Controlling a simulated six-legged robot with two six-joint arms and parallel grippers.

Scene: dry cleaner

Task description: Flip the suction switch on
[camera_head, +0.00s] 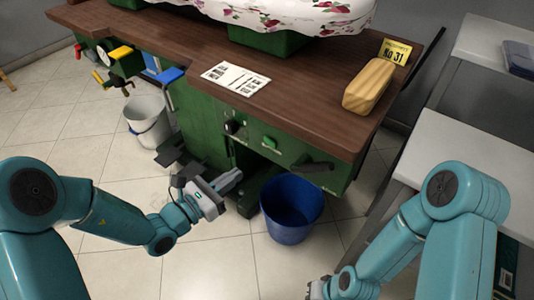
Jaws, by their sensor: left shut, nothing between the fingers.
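The green front panel (215,120) of the wood-topped machine faces me. It carries a black knob or switch (234,126), a green switch (269,143) and a dark lever (312,165). Their labels are too small to read, so I cannot tell which is the suction switch. My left gripper (232,179) is shut and empty, below the panel's controls and apart from them, left of the blue bucket. My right gripper (316,289) is only partly in view at the bottom edge, far below the panel; its fingers are not clear.
A blue bucket (290,207) stands on the floor below the panel. A white bucket (148,122) stands farther left. The wooden top (190,48) overhangs the panel and bears a printed card (236,78) and a tan block (368,85). A grey table (480,150) is at right.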

